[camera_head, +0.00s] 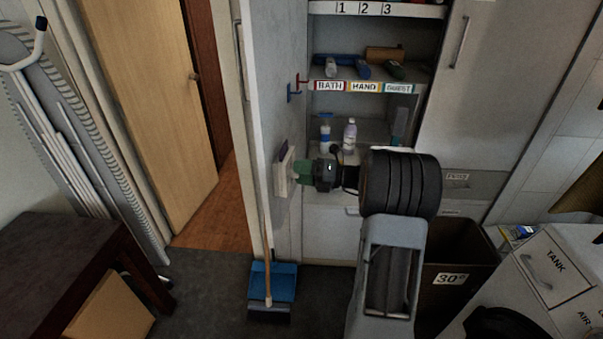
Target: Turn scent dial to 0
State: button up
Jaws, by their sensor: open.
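A pale box-shaped device (283,178) with a purple patch is mounted on the side wall, left of the shelves. It is seen nearly edge-on. A scent dial and its numbers cannot be made out; the dial may be hidden by the view angle or by my gripper. My gripper (299,171) has green fingers and reaches left to the front of this device. Its fingertips are close to it, and I cannot tell whether they touch it. The gripper is open, with nothing visible held.
Shelves with labels BATH, HAND (364,87) and bottles (349,134) stand behind my arm. A broom and blue dustpan (272,283) lean below the device. A brown bin (455,258) is at right. A wooden door (150,75) and dark table (60,265) are at left.

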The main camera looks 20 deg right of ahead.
jog(key=shift+c, duration=0.2)
jog(key=c, duration=0.9)
